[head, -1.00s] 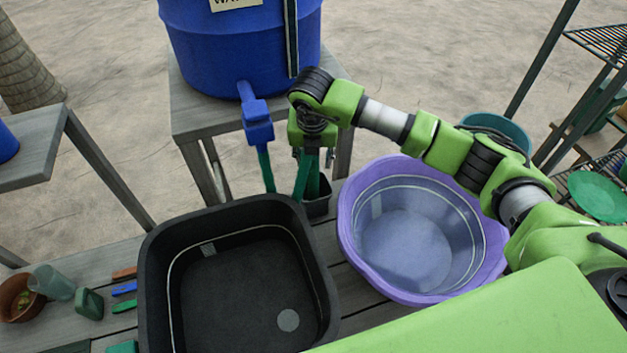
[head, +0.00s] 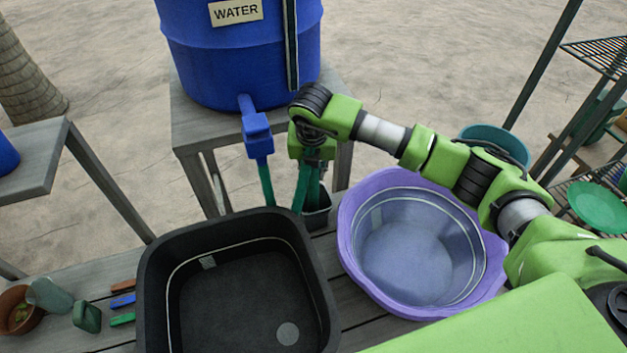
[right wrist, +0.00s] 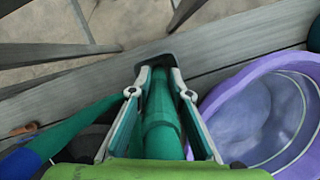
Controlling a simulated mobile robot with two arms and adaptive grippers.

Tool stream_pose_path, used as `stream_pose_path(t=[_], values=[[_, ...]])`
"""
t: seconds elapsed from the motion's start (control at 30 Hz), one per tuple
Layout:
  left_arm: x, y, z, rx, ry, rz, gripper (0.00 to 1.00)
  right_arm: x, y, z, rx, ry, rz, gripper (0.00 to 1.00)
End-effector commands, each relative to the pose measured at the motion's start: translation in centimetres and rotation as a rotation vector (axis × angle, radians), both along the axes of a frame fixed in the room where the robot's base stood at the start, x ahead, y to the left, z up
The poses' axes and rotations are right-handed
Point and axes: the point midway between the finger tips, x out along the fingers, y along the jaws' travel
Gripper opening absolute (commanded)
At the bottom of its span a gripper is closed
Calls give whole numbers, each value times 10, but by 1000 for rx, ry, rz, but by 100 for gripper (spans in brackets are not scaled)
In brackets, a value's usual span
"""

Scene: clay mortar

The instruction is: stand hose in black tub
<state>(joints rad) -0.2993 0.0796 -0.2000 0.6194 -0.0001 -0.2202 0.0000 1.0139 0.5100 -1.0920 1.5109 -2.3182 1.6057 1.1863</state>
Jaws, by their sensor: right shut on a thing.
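The black tub (head: 318,315) stands on the grey slatted bench, open and empty apart from a pale round spot on its floor. The green hose (head: 265,183) hangs from the blue tap (head: 257,135) of the water barrel; its lower part passes out of sight behind the tub's far rim. My right gripper (head: 308,175) is beyond that rim, outside the tub, shut on a green length of hose. In the right wrist view this hose (right wrist: 160,125) lies lengthwise between the two fingers. My left gripper is not in view.
A purple basin (head: 352,245) stands right of the tub, beneath my right arm. A small dark pot (head: 320,212) is just behind the tub, by the gripper. The blue barrel (head: 235,65) stands on a grey stand. Pots and small coloured items lie at left.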

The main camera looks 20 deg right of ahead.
Motion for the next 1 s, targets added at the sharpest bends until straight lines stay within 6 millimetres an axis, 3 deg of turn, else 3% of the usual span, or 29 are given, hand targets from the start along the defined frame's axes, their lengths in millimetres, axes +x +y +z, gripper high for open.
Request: stream_pose_path(t=[0.43, 0.6, 1.0], values=[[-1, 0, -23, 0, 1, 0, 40, 1, 0, 83, 1, -5, 0, 1], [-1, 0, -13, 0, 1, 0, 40, 0, 0, 113, 0, -3, -1, 1], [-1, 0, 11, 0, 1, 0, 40, 0, 0, 162, 0, -2, -1, 1]])
